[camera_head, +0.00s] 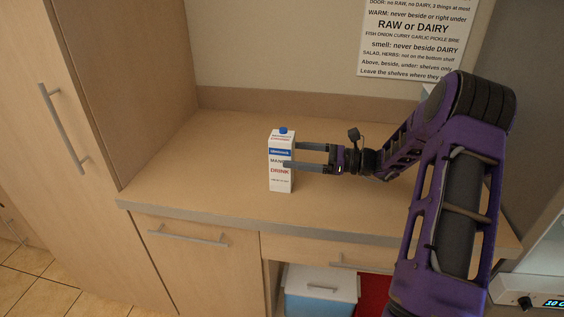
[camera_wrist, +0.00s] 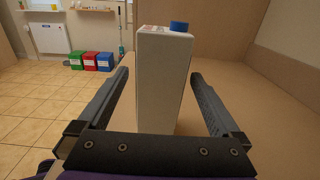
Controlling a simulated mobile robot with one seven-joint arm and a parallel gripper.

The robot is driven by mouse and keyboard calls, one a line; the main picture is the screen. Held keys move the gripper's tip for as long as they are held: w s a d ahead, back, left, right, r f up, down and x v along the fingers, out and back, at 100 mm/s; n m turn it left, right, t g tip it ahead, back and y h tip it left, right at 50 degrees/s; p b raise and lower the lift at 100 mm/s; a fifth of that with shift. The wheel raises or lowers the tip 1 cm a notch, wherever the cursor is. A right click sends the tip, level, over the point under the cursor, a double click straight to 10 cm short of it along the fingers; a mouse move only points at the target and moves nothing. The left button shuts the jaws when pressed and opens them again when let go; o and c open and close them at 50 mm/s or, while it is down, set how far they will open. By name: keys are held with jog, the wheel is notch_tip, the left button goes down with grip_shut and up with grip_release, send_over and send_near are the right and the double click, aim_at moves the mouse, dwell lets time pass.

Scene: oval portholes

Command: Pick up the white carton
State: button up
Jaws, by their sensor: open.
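The white carton (camera_head: 281,172) stands upright on the wooden counter (camera_head: 220,190), with a blue cap, a blue band and printed text. In the wrist view the carton (camera_wrist: 161,80) stands between the two fingers, showing a plain side and its blue cap. My gripper (camera_head: 292,156) reaches in from the right at the carton's height. The gripper (camera_wrist: 158,78) is open, with one finger on each side of the carton and a visible gap on both sides. The carton's base is partly hidden in the wrist view.
A tall cabinet (camera_head: 92,90) borders the counter on the left, and a wall with a sign (camera_head: 415,40) stands behind. The counter around the carton is clear. A blue and white box (camera_head: 320,290) sits below. Coloured bins (camera_wrist: 91,61) stand on the distant floor.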

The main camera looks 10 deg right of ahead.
aim_at(271, 152)
jog(key=shift+x, duration=3.6)
jog(key=shift+d+f, duration=0.1)
jog(key=shift+f, duration=0.05)
grip_shut()
jog(key=shift+w, duration=0.1)
